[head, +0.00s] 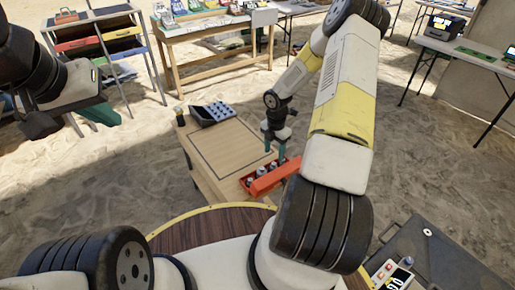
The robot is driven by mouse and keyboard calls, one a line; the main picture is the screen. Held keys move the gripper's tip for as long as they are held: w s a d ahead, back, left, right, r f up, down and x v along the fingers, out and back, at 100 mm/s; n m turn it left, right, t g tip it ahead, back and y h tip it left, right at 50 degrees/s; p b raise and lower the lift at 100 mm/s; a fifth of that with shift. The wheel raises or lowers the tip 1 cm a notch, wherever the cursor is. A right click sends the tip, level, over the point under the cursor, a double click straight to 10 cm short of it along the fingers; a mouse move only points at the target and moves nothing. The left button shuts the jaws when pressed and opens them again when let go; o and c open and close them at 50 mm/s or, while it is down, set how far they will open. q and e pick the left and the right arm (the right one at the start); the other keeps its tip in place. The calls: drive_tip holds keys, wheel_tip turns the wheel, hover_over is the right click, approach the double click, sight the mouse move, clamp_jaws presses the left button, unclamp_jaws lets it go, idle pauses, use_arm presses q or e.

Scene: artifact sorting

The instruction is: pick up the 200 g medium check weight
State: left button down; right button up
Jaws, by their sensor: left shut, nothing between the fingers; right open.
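Several small silver check weights (262,171) stand in an orange-red tray (262,186) at the front right of the small wooden table. I cannot tell by label which is the 200 g medium one. My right gripper (275,153) points down with its teal fingers apart at the tray's far side, close to the weights. Whether a weight is between the fingers is too small to tell, and my forearm covers the tray's right end. My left gripper (40,126) is a dark shape at the far left, well away from the table; its fingertips are not clear.
A dark tray with several round pieces (212,113) stands at the back left of the wooden table (215,150), whose middle is clear. A workbench (190,32), a rack with coloured bins (95,40) and another table (465,55) stand further off on sand.

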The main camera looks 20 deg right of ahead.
sight(274, 163)
drive_tip(key=f, duration=0.7)
drive_tip(key=shift+w+d+f, duration=0.1)
drive_tip(key=shift+w+f, duration=0.05)
drive_tip(key=shift+w, duration=0.05)
drive_tip(key=shift+c, duration=0.2)
clamp_jaws()
